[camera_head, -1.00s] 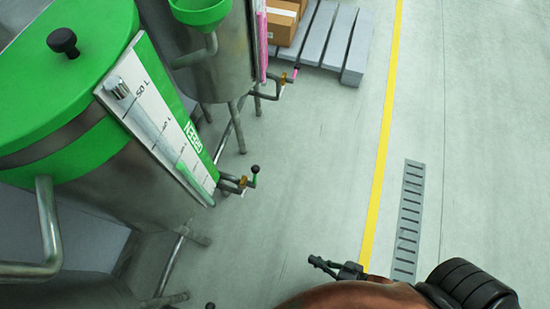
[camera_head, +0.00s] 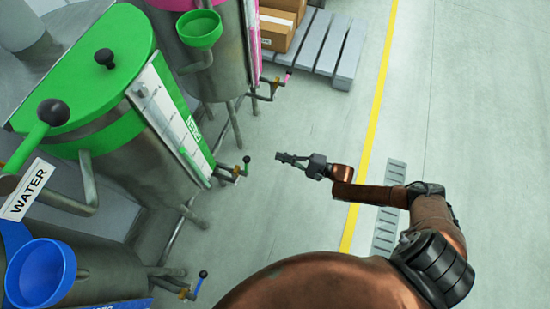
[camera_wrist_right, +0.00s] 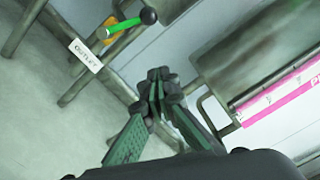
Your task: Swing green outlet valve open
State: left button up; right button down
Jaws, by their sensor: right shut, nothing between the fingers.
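The green outlet valve (camera_head: 246,166) sits on a pipe low at the front of the green-lidded drum (camera_head: 140,150). Its green lever ends in a black ball knob and stands up from a brass body. In the right wrist view the green lever (camera_wrist_right: 127,27) shows at the upper left, beside a white "OUTLET" tag (camera_wrist_right: 86,55). My right gripper (camera_head: 281,157) is shut and empty, a short gap to the right of the valve, pointing at it. It also shows in the right wrist view (camera_wrist_right: 157,80), apart from the lever. My left gripper is not in view.
A pink-marked drum (camera_head: 222,55) with its own valve (camera_head: 285,78) stands behind. A blue funnel (camera_head: 40,275) and blue-handled valve (camera_head: 199,283) are at the lower left. A pallet with cartons (camera_head: 335,50) is at the back.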

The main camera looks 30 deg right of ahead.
aim_at(246, 166)
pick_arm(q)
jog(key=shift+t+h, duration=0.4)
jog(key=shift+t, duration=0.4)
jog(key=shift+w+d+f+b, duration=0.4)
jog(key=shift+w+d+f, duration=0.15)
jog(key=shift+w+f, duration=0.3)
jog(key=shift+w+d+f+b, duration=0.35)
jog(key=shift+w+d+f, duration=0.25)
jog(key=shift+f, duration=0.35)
pick_arm(e)
jog(key=w+a+r, duration=0.1)
jog(key=w+a, duration=0.3)
jog(key=a, duration=0.4)
jog(key=shift+w+a+r, duration=0.35)
jog(key=shift+a, duration=0.05)
jog(key=shift+a, duration=0.1)
